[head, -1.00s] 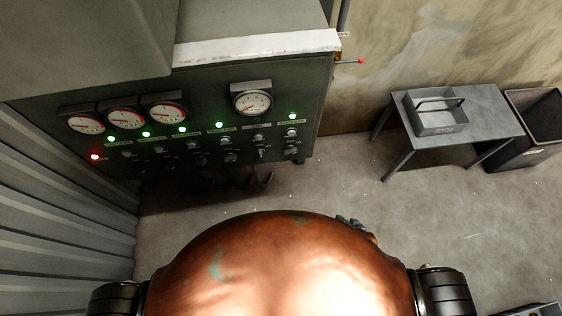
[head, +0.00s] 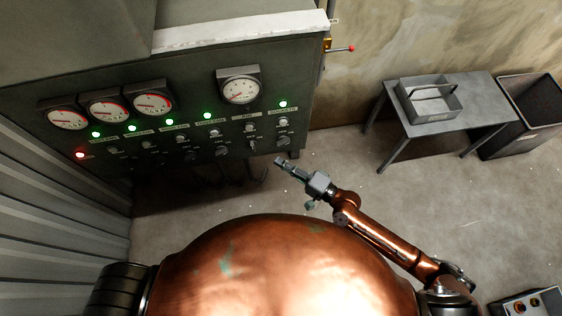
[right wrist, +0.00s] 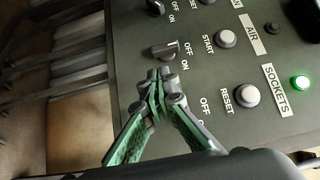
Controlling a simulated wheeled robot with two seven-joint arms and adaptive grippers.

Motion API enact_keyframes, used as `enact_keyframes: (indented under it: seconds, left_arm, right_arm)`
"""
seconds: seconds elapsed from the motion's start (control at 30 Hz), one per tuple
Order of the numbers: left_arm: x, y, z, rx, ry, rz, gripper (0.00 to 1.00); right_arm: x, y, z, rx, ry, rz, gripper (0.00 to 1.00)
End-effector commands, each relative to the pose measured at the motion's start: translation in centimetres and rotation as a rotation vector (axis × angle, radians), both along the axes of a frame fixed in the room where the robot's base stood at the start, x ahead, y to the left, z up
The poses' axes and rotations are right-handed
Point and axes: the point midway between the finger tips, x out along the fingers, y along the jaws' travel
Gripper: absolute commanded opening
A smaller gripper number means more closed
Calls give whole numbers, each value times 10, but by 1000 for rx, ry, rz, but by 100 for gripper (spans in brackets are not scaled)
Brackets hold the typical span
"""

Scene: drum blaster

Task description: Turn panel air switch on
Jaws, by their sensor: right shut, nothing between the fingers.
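The control panel (head: 200,135) is a dark cabinet front with gauges, green lights and a row of knobs. The AIR label (right wrist: 253,34) shows in the right wrist view, with a START button (right wrist: 226,38) and the air switch (right wrist: 165,50) in line with it. The switch's handle appears to point towards OFF. My right gripper (head: 279,161) is shut and empty just below the panel's right part. In the right wrist view its fingertips (right wrist: 161,74) appear very close to the air switch; contact cannot be told. My left gripper is not in view.
The SOCKETS column has a RESET button (right wrist: 247,95) and a lit green light (right wrist: 300,83); its switch is hidden behind my gripper. A red-tipped lever (head: 350,48) sticks out from the cabinet's right side. A metal table (head: 478,95) and dark bin (head: 535,115) stand right.

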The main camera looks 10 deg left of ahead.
Motion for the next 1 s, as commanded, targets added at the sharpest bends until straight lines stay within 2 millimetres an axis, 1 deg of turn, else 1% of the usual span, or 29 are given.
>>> enact_keyframes:
  seconds: [0.03,0.2,0.4,0.6,0.83,0.87,0.9,1.0]
  left_arm:
    - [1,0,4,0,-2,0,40]
    - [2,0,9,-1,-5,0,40]
    - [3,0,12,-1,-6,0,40]
    - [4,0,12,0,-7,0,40]
    - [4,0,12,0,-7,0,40]
    - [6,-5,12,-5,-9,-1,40]
    - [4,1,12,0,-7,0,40]
    - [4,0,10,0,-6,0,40]
  right_arm:
    - [5,9,4,3,-3,-2,0]
    - [20,35,3,3,-1,-5,0]
    - [33,57,1,2,-1,-5,0]
    - [37,64,0,0,-1,-4,0]
    - [37,64,0,-1,0,-4,0]
    - [36,78,1,6,3,-7,0]
    - [37,71,0,1,0,-6,0]
    - [37,64,-1,4,0,-8,0]
